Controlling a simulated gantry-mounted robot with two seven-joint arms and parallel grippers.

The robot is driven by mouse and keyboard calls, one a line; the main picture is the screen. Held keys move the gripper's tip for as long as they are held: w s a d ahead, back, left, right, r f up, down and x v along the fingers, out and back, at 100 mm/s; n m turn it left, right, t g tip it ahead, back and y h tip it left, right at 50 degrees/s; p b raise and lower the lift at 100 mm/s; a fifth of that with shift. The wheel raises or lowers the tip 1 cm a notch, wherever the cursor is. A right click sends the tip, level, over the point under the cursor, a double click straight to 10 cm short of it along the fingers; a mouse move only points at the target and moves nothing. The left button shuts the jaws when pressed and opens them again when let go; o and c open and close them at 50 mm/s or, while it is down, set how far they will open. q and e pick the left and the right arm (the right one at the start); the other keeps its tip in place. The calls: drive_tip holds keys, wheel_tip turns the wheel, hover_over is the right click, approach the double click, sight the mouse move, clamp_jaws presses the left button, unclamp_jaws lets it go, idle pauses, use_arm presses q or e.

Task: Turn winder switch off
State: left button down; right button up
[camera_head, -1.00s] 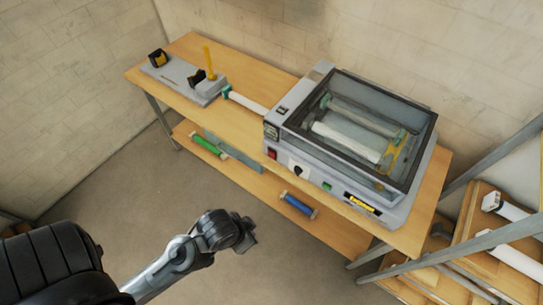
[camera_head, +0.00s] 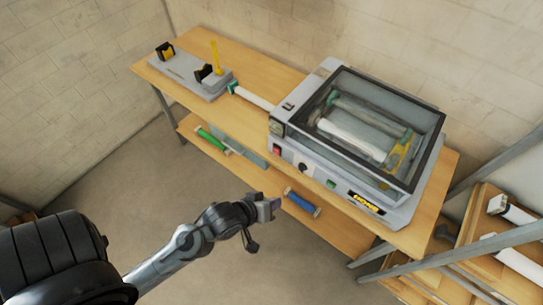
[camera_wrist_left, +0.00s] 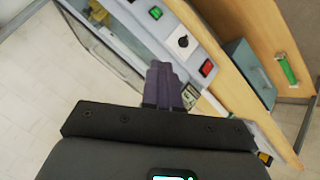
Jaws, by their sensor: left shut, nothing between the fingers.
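The laminator (camera_head: 345,187) stands on the table with a glass-like lid over its rollers. Its front panel has a red switch (camera_head: 277,149), a black knob (camera_head: 302,167) and a green switch (camera_head: 331,184). I cannot tell which is the winder switch. The left wrist view also shows the red switch (camera_wrist_left: 206,67), the knob (camera_wrist_left: 183,42) and the green switch (camera_wrist_left: 155,13). My left gripper (camera_head: 268,209) is shut and empty, in front of the table and apart from the panel. Its fingers (camera_wrist_left: 162,85) show in the left wrist view. My right gripper is out of view.
A grey base (camera_head: 195,78) with black-and-yellow holders stands at the table's left end, beside a white roll (camera_head: 252,97). The lower shelf holds a green roll (camera_head: 211,139) and a blue roll (camera_head: 302,203). A rack with white rolls (camera_head: 510,208) stands at right.

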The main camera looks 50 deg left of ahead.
use_arm(q)
drive_tip(key=w+a+f+n+t+b, duration=0.7)
drive_tip(key=a+f+n+b, duration=0.25)
drive_tip(key=b, duration=0.45)
drive_tip(key=a+f+n+t+y+b, duration=0.1)
drive_tip(key=a+f+y+b, duration=0.1)
drive_tip(key=a+f+b, duration=0.3)
drive_tip(key=a+f+n+t+y+b, duration=0.1)
drive_tip(key=a+f+b, duration=0.5)
drive_tip(key=f+b, duration=0.6)
drive_tip(key=shift+w+a+f+n+t+y+b, duration=0.25)
drive_tip(key=shift+w+f+n+t+y+b, duration=0.2)
drive_tip(key=shift+b, duration=1.25)
drive_tip(key=shift+r, duration=0.15)
drive_tip(key=b, duration=0.2)
approach(276, 150)
drive_tip(key=x, duration=0.7)
drive_tip(key=shift+a+f, duration=0.15)
drive_tip(key=shift+f, duration=0.1)
drive_tip(key=shift+s, duration=0.1)
